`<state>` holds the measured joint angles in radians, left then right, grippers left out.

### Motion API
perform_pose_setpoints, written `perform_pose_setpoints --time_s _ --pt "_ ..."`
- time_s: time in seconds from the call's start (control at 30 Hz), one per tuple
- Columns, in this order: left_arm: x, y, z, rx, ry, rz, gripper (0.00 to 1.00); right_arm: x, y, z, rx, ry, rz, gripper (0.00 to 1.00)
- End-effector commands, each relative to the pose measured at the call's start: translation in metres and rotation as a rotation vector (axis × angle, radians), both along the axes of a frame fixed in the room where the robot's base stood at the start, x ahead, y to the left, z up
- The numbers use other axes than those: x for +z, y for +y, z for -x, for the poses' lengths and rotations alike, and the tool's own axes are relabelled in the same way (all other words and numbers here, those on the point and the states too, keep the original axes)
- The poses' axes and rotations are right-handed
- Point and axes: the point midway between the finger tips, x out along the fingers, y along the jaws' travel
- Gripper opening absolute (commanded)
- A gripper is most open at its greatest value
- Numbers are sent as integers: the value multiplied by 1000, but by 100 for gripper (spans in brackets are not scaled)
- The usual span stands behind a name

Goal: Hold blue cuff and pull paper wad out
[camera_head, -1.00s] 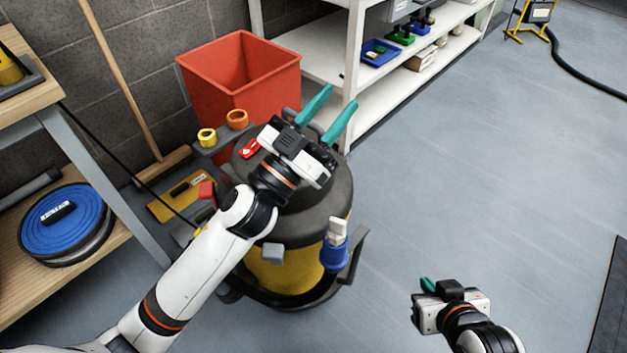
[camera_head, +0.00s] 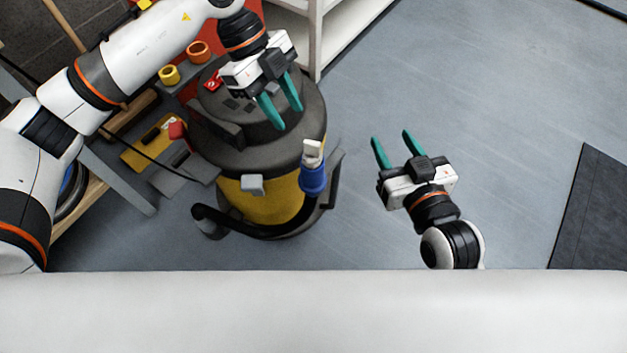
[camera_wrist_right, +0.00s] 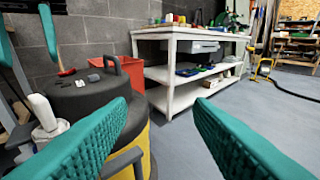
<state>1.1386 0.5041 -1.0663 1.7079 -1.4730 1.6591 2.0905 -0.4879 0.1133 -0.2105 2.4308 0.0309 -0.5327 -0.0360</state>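The blue cuff (camera_head: 313,180) sits at the front right side of the yellow and black vacuum (camera_head: 262,205). The white paper wad (camera_head: 312,150) sticks up out of the cuff's top; it also shows at the left of the right wrist view (camera_wrist_right: 42,112). My left gripper (camera_head: 288,108) is open and empty above the vacuum's dark lid, its teal fingers pointing down toward the cuff but apart from it. My right gripper (camera_head: 392,145) is open and empty over the floor, to the right of the cuff. Its teal fingers are wide apart in the right wrist view (camera_wrist_right: 158,135).
A red bin (camera_wrist_right: 67,84) stands behind the vacuum. White shelving (camera_wrist_right: 178,92) stands beyond it. A grey cart part with yellow (camera_head: 169,74) and orange (camera_head: 199,52) rings is left of the vacuum. The floor right of the vacuum is clear up to a dark mat (camera_head: 592,215).

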Motion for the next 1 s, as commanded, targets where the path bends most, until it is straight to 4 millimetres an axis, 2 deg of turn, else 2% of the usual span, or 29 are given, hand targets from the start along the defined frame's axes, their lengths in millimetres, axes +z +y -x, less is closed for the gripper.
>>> perform_pose_setpoints --time_s 0.03,0.1,0.3,0.4,0.6,0.73,0.87,1.0 --pt "0 0 0 -1 1 2 36 -5 11 1 35 -13 -6 56" --pt "0 -1 0 -2 1 3 36 -10 33 5 97 -54 -22 67" --pt "0 -1 1 -4 1 5 36 -33 101 32 206 -213 -117 67" --pt "0 -1 1 -3 1 6 36 -51 118 49 164 -257 -147 67" --pt "0 -1 1 -4 1 7 36 -99 126 82 6 -229 -116 67" --pt "0 -1 1 -4 1 7 36 -122 124 97 -64 -188 -69 67" --pt "0 -1 1 -4 1 7 36 -131 123 101 -95 -168 -44 67" --pt "0 -1 1 -4 1 7 36 -131 124 88 -101 -168 -40 67"
